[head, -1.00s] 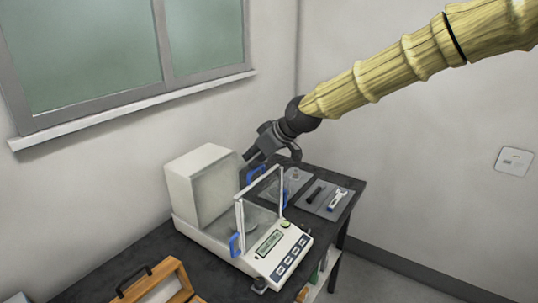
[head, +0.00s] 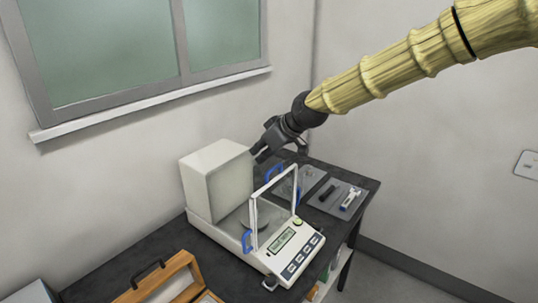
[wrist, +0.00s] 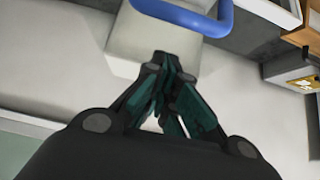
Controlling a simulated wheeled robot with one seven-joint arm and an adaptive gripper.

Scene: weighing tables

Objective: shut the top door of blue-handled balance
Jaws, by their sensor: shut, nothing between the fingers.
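The blue-handled balance (head: 232,225) is white and stands on the dark table, with a tall box-shaped housing (head: 215,180) at its back and a clear-walled, light-framed chamber in front. One blue handle (head: 247,241) is on the chamber's left side. Another blue handle (head: 273,172) is near the top back, by the housing; a large blue handle also shows in the wrist view (wrist: 183,18). I cannot make out the top door's panel clearly. My gripper (head: 257,154) is shut and empty, by the housing's upper right corner. Its fingers (wrist: 165,62) show below the blue handle in the wrist view.
A grey mat (head: 325,204) with a dark tool and a white-and-blue tool lies right of the balance. A wooden case (head: 168,277) with a dark handle is at the front left. The wall and window (head: 120,55) are behind.

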